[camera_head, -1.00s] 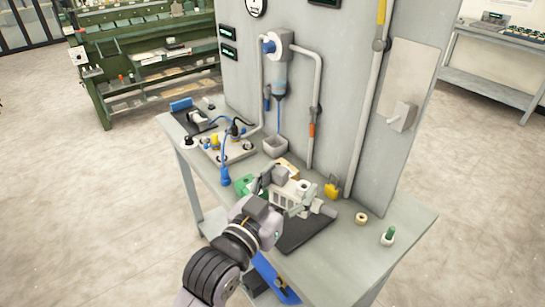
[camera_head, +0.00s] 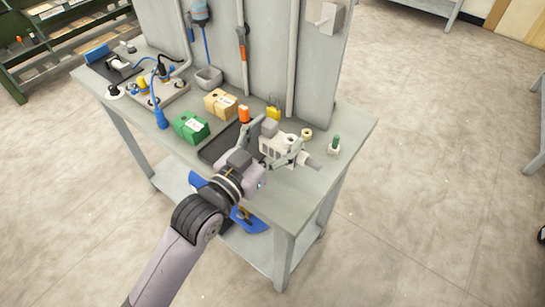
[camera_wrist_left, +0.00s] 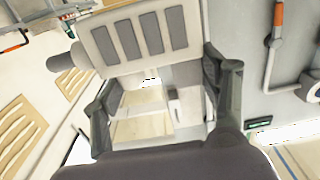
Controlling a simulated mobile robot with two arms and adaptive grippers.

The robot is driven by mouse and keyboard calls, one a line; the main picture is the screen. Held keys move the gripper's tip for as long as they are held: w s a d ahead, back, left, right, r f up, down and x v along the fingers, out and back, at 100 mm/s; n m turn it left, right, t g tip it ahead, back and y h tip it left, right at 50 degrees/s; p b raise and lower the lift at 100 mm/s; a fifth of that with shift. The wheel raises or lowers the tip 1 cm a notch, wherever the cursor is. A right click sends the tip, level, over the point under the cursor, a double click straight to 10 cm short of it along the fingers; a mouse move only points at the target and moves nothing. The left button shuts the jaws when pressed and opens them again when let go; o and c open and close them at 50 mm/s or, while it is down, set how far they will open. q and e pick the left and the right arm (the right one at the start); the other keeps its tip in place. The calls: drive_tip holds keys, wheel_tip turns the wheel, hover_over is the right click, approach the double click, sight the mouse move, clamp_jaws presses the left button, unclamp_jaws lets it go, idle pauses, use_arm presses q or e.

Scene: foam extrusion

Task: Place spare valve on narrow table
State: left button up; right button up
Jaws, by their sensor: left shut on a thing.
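The spare valve (camera_head: 282,147), a pale grey ribbed body with a stub at its right end, is held by my left gripper (camera_head: 268,143) over the right part of the grey table (camera_head: 347,128). In the left wrist view, the gripper's dark fingers (camera_wrist_left: 165,100) stand on both sides of the valve's slotted body (camera_wrist_left: 140,40). From the head view I cannot tell whether the valve touches the tabletop. My right gripper is in neither view.
A dark mat (camera_head: 215,149) lies left of the gripper. A green box (camera_head: 190,127), a cardboard box (camera_head: 220,103), a yellow padlock (camera_head: 273,106), a ring (camera_head: 307,134) and a green-topped piece (camera_head: 335,146) stand around. A tall panel (camera_head: 270,50) rises behind.

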sight(275, 158)
use_arm(q)
wheel_tip(275, 158, down, 7)
drive_tip(key=shift+r, duration=0.1)
drive_tip(key=shift+f, duration=0.25)
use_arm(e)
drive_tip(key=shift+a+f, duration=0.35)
use_arm(q)
drive_tip(key=shift+f+b, duration=0.1)
drive_tip(key=shift+b, duration=0.2)
drive_tip(key=o, duration=1.4)
drive_tip(key=shift+f, duration=0.1)
drive_tip(key=shift+c, duration=0.2)
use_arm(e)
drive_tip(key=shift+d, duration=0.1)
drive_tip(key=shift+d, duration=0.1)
use_arm(q)
drive_tip(key=shift+r, duration=0.2)
drive_tip(key=b+v, duration=0.1)
drive_tip(key=v, duration=1.1)
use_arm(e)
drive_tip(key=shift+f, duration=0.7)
